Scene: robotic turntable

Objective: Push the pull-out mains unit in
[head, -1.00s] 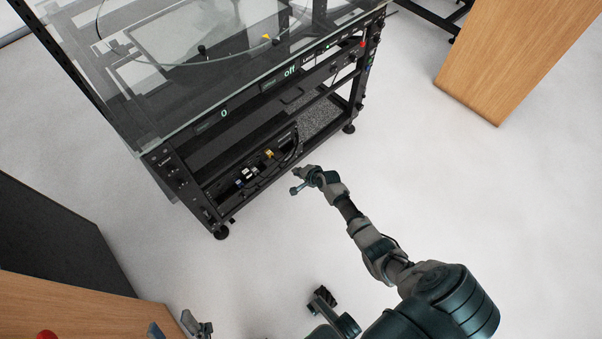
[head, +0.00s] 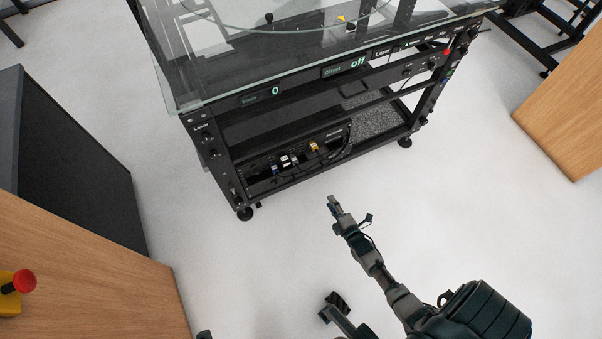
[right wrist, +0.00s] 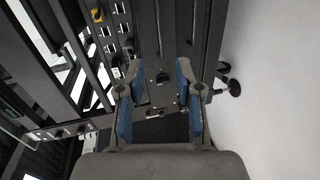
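The pull-out mains unit (head: 295,160) is a dark strip with several plugs, one of them yellow, low in the front of the black turntable cart (head: 235,185). How far it stands out is hard to tell. It also shows at the upper left of the right wrist view (right wrist: 108,32). My right gripper (head: 333,203) is in front of the cart's lower frame, apart from the unit in the head view. Its blue-padded fingers stand apart with nothing between them in the right wrist view (right wrist: 160,78). Only a small tip, possibly my left gripper (head: 203,334), shows at the bottom edge.
A glass top (head: 350,50) covers the cart, with green displays below its edge. A wooden-topped block with a red button (head: 24,281) stands at lower left, a dark cabinet (head: 75,170) behind it. Another wooden piece (head: 575,115) is at right. The floor before the cart is clear.

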